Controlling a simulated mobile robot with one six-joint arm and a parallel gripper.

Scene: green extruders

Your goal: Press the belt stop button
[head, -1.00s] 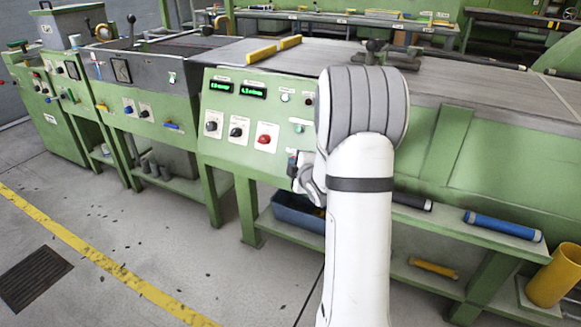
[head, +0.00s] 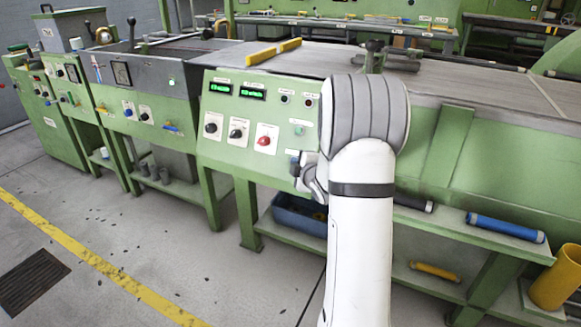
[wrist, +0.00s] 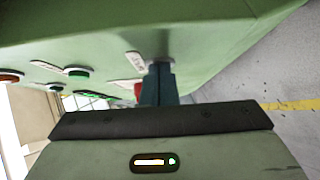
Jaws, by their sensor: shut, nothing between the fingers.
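The green control panel (head: 245,120) carries a red button (head: 264,140) on a white plate, with two black knobs to its left. A green button (head: 299,130) sits to its upper right. The labels are too small to read. My gripper (head: 296,164) is at the panel's lower right edge, partly hidden by my arm. In the wrist view my gripper (wrist: 159,75) is shut and empty, its tips overlapping a pale round fitting beside a label (wrist: 134,64). Contact cannot be told. A bit of red shows left of the fingers, and a green button (wrist: 78,71) farther left.
The machine bed (head: 440,82) extends right behind my arm, with yellow bars (head: 262,56) lying on it. A blue bin (head: 298,215) and a blue roll (head: 505,227) are on the shelves below. The floor in front is open.

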